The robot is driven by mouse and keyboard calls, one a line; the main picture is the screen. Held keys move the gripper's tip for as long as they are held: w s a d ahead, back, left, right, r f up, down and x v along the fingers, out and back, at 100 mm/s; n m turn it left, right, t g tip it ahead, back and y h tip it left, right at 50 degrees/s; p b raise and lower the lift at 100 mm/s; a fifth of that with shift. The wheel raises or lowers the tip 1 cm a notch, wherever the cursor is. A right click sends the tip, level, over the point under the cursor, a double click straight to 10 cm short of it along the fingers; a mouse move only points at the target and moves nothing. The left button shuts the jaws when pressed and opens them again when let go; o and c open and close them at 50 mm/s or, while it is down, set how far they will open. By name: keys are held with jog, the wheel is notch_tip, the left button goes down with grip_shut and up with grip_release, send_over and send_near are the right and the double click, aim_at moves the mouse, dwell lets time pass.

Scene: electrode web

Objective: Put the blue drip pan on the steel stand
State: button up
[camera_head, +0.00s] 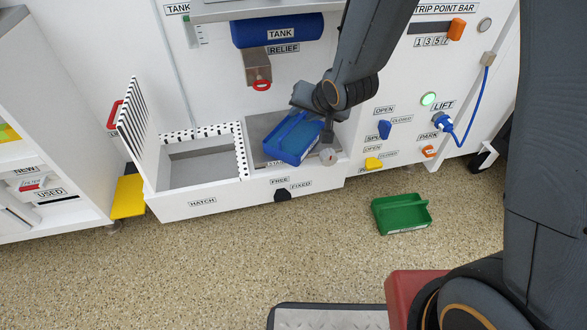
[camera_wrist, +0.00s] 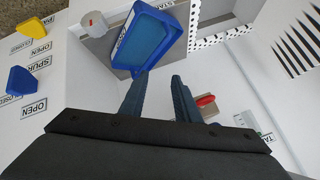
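The blue drip pan (camera_head: 290,139) is at the steel stand (camera_head: 259,128), a grey metal surface right of the hatch opening. It sits turned at an angle, with its front corner near the stand's front edge. The wrist view shows the pan (camera_wrist: 148,42) just beyond my fingertips and grey stand surface (camera_wrist: 100,46) beside it. My gripper (camera_wrist: 159,80) is open, its two fingers apart with nothing visible between them. The left fingertip is close to the pan's near edge; I cannot tell whether they touch. In the head view my wrist hides part of the area behind the pan.
A round grey knob (camera_head: 328,156) stands close right of the pan. The striped hatch lid (camera_head: 133,122) is raised beside an open compartment (camera_head: 203,169). Blue (camera_head: 385,129) and yellow (camera_head: 374,163) valve handles are to the right. A green pan (camera_head: 401,214) lies on the floor.

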jog(key=s+r+n+g, duration=0.2)
jog(key=s+r, duration=0.2)
jog(key=s, duration=0.6)
jog(key=s+a+r+n+g+h, duration=0.1)
jog(key=s+r+n+g, duration=0.2)
jog(key=s, duration=0.8)
jog(key=s+r+n+g+h, duration=0.1)
jog(key=s+r+n+g, duration=0.1)
jog(key=s+r, duration=0.4)
jog(key=s, duration=0.4)
jog(key=shift+s+a+r+g, duration=0.25)
jog(key=shift+r+g, duration=0.05)
jog(key=d+r+m+h+p, duration=0.1)
jog(key=d+r+m+p, duration=0.1)
jog(key=d+r+p, duration=0.8)
jog(key=d+r+m+h+p, duration=0.1)
jog(key=d+r+m+p, duration=0.2)
jog(key=d+r+p, duration=0.7)
notch_tip(320, 180, up, 6)
jog(key=p, duration=1.4)
jog(key=shift+d+m, duration=0.25)
jog(key=shift+m, duration=0.05)
